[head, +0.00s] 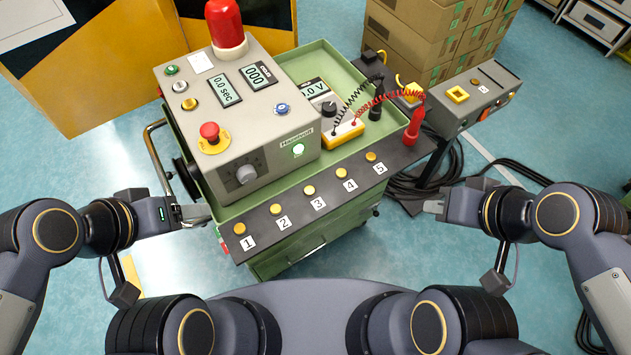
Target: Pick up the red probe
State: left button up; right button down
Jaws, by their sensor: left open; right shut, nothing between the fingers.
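In the head view the red probe (413,127) stands upright at the right end of the green cart, near the dark strip's edge. A coiled red cord (392,97) runs from it to the yellow multimeter (343,132). My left gripper (200,216) is open and empty beside the cart's left front corner.
The green cart (230,207) carries a grey control box (240,120) with a red lamp (226,28). The front strip has yellow buttons numbered 1 to 5. A grey box (470,98) stands to the right. Cardboard boxes (415,40) are behind. Black cables lie on the floor at right.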

aim_at(411, 133)
jog(key=l+u, duration=0.15)
jog(key=u, duration=0.55)
jog(key=l+u, duration=0.3)
jog(key=l, duration=0.25)
jog(key=l+u, duration=0.25)
jog(key=l, duration=0.3)
jog(key=k+l+u, duration=0.15)
jog(key=l+u, duration=0.15)
jog(key=l, duration=0.2)
jog(key=k+l, duration=0.1)
jog(key=l, duration=0.25)
jog(key=k+l, duration=0.1)
jog(key=l, duration=0.25)
jog(key=k+l, duration=0.1)
jog(key=l, duration=0.55)
jog(key=k+u, duration=0.05)
